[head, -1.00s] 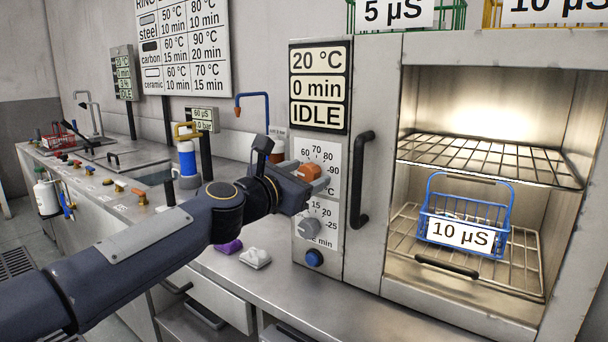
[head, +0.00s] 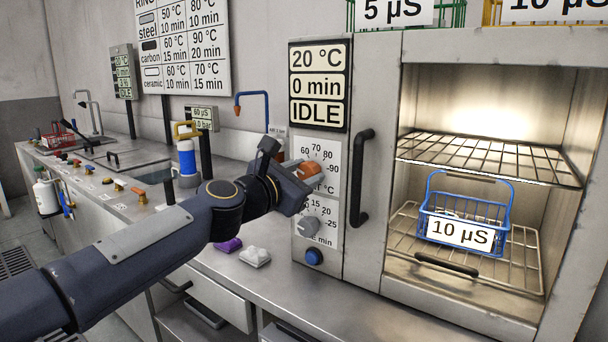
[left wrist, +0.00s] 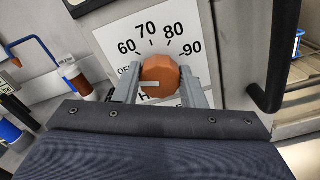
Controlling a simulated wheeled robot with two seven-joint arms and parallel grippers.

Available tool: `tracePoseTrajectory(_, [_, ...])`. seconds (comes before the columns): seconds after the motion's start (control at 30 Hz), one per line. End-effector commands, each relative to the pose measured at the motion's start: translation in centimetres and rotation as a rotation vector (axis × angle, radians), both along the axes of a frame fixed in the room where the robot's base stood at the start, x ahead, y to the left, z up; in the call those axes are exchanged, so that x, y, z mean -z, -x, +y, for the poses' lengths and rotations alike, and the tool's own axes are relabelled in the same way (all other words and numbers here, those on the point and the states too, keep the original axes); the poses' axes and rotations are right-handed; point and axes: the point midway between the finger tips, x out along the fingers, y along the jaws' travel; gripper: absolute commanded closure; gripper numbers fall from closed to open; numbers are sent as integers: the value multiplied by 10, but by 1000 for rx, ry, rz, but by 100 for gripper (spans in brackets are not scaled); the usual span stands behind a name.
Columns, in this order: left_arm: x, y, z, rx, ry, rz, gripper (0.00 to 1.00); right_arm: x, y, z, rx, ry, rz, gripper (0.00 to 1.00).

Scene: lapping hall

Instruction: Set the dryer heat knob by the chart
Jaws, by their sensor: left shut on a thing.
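The orange heat knob (head: 304,171) is on the dryer's white dial panel, among marks 60, 70, 80 and 90. My left gripper (head: 302,174) is shut on it, a grey finger on each side. In the left wrist view, the knob (left wrist: 160,78) has a light mark pointing left, towards a partly hidden label starting "OF". The dryer display (head: 319,87) reads 20 °C, 0 min, IDLE. The wall chart (head: 183,47) lists steel, carbon and ceramic with temperatures and minutes; its top is cut off. My right gripper is out of view.
A grey minutes knob (head: 308,227) and a blue button (head: 314,257) sit below. The black door handle (head: 361,178) is right of the dials. A blue basket (head: 468,213) tagged 10 µS stands inside the dryer. Purple (head: 228,245) and white (head: 255,257) items lie on the counter.

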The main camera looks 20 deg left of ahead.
Motion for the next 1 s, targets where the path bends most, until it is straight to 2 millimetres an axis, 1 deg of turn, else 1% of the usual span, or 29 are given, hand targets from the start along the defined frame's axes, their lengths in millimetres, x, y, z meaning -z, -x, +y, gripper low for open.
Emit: tracePoseTrajectory(1.0, [4,0,-2,2,-894,-324,86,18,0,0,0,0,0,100])
